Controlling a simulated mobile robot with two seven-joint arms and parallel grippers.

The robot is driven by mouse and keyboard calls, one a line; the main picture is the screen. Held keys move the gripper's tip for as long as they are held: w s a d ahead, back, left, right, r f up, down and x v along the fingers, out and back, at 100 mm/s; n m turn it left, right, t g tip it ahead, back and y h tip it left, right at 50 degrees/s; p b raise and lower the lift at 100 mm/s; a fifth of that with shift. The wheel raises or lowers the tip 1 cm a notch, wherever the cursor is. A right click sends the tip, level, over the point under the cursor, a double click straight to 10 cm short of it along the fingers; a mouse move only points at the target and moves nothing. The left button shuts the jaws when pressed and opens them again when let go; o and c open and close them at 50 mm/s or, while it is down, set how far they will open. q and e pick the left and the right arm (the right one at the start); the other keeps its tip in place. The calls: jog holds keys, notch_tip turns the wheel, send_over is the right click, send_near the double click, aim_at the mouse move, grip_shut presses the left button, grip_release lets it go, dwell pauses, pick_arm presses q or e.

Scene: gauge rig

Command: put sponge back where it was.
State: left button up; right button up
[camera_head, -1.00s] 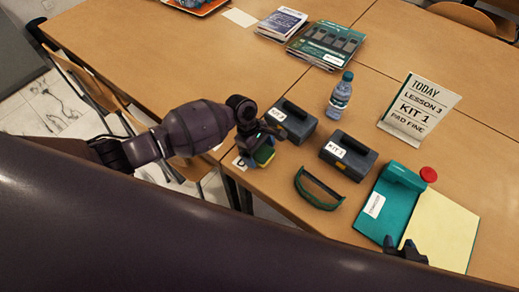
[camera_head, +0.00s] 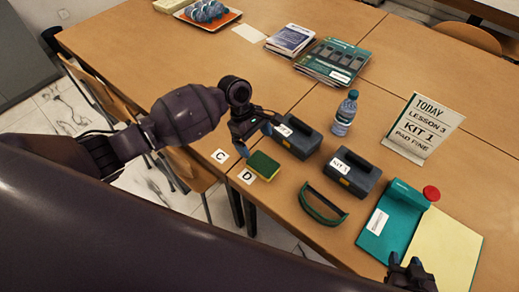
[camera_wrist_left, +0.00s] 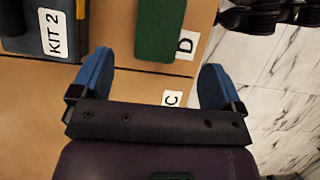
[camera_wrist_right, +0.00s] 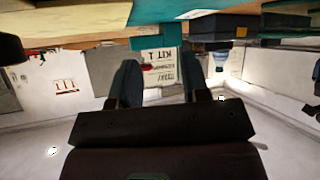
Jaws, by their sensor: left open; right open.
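The sponge (camera_head: 263,166), green on top with a yellow edge, lies on the table close beside the D label (camera_head: 246,177). The C label (camera_head: 220,156) lies on bare table to its left. My left gripper (camera_head: 254,130) is open and empty, just behind and above the sponge. In the left wrist view the sponge (camera_wrist_left: 160,28) shows beyond the spread fingertips (camera_wrist_left: 156,66), partly over the D label (camera_wrist_left: 185,45). My right gripper (camera_head: 405,262) is open over the lower edge of the teal and yellow pad; its fingers (camera_wrist_right: 158,82) hold nothing.
Two dark kit boxes, KIT 2 (camera_head: 297,137) and KIT 1 (camera_head: 351,175), stand right of the sponge. The table's front edge is close to the sponge.

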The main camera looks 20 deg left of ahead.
aim_at(263, 169)
jog(key=shift+r, duration=0.1)
pick_arm(q)
jog(key=shift+v, duration=0.8)
pick_arm(e)
jog(key=shift+w+r, duration=0.1)
jog(key=shift+w, duration=0.1)
